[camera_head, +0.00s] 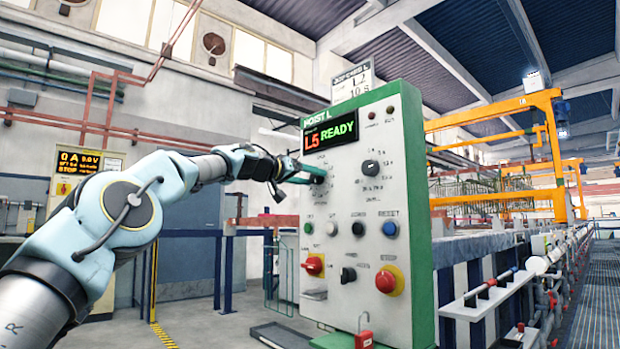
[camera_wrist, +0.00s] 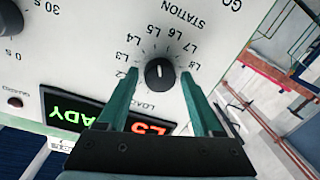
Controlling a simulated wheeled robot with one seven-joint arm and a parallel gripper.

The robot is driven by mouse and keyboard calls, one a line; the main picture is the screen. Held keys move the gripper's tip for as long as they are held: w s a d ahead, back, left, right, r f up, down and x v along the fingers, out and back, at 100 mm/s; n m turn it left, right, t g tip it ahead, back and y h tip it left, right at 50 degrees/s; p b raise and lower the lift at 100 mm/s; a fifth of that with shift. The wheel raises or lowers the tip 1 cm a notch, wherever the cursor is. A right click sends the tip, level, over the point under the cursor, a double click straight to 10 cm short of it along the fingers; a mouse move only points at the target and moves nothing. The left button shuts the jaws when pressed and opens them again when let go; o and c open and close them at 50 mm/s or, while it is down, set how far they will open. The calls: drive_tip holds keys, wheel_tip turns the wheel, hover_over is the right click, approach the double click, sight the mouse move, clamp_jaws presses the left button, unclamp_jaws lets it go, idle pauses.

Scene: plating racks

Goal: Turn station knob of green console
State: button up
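The green console (camera_head: 412,215) is a white panel in a green frame, headed HOIST L, with a lit display (camera_head: 330,134) reading L5 READY. My gripper (camera_head: 312,175) reaches its upper left part from the left. In the wrist view the station knob (camera_wrist: 159,72) is black and round, inside a ring of marks from L2 to L8 and LOAD. My gripper (camera_wrist: 160,88) is open there, one green finger on each side of the knob, with visible gaps. In the head view the station knob is mostly hidden by my gripper.
Another knob (camera_head: 371,168) sits to the right on the panel. Below are several buttons, a red knob on yellow (camera_head: 313,264) and a red mushroom button (camera_head: 389,280). A yellow gantry (camera_head: 500,150) and tanks stand at the right.

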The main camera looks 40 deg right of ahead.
drive_tip(key=shift+o, duration=0.8)
drive_tip(key=a+b, duration=0.5)
drive_tip(key=a, duration=0.5)
drive_tip(key=shift+a+r+b, duration=0.2)
drive_tip(key=shift+a+b, duration=0.2)
